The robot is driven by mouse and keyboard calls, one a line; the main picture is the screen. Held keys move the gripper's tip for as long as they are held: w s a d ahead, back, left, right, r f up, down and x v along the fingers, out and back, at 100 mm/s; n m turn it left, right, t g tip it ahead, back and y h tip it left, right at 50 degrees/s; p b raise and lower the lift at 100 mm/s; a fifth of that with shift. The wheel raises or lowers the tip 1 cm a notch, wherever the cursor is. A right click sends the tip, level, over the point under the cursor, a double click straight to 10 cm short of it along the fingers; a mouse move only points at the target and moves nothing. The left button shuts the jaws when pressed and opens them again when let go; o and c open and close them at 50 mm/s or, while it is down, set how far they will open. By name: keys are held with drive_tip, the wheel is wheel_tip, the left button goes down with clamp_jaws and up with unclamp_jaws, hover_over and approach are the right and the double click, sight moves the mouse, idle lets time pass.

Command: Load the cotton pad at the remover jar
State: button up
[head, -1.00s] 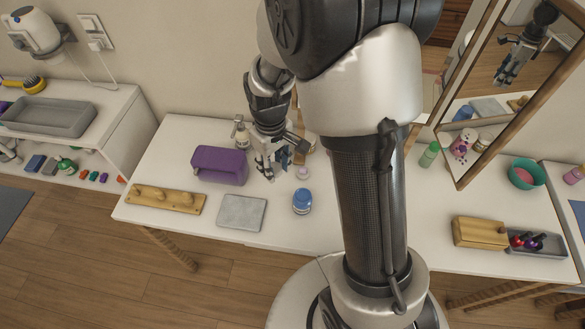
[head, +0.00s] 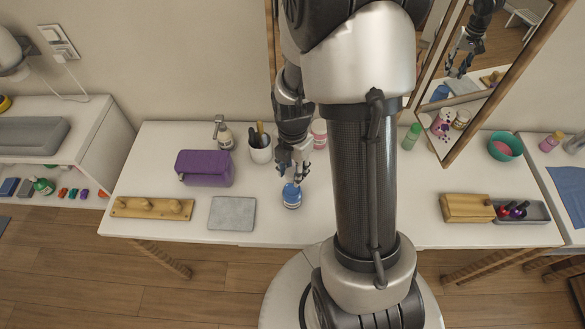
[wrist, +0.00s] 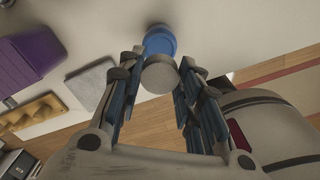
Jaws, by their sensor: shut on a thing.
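My gripper (head: 294,168) is shut on a pale round cotton pad, which shows between its fingertips in the wrist view (wrist: 160,76). The blue remover jar (head: 292,198) stands on the white table in the head view, just below and in front of my fingers. In the wrist view the jar (wrist: 160,40) is just beyond the pad, partly covered by it. I cannot tell whether the pad touches the jar. In the head view the pad is too small or hidden to make out.
A grey slab (head: 232,213), a purple bag (head: 204,168) and a wooden peg board (head: 150,208) lie to the left. A dark cup (head: 260,152) with tools and a pump bottle (head: 224,136) stand behind. A wooden box (head: 466,208) is at the right.

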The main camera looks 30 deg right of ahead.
sight(293, 189)
drive_tip(key=shift+f+b, duration=2.25)
drive_tip(key=shift+f, duration=0.7)
drive_tip(key=shift+f+b, duration=0.4)
drive_tip(key=shift+f, duration=0.15)
drive_tip(key=shift+r, duration=0.1)
drive_tip(key=shift+r+p, duration=2.85)
drive_tip(key=shift+r, duration=0.65)
drive_tip(key=shift+a, duration=0.1)
drive_tip(key=shift+w+a+r+m, duration=0.15)
drive_tip(key=shift+w+a+m, duration=0.2)
drive_tip(key=shift+m, duration=0.55)
drive_tip(key=w+a+r+m, duration=0.2)
drive_tip(key=a+m, duration=0.3)
drive_tip(key=m, duration=0.5)
drive_tip(key=w+a+r+m, duration=0.2)
drive_tip(key=a+m, duration=0.3)
drive_tip(key=m, duration=0.5)
drive_tip(key=shift+w+r, duration=0.2)
drive_tip(key=shift+w, duration=0.4)
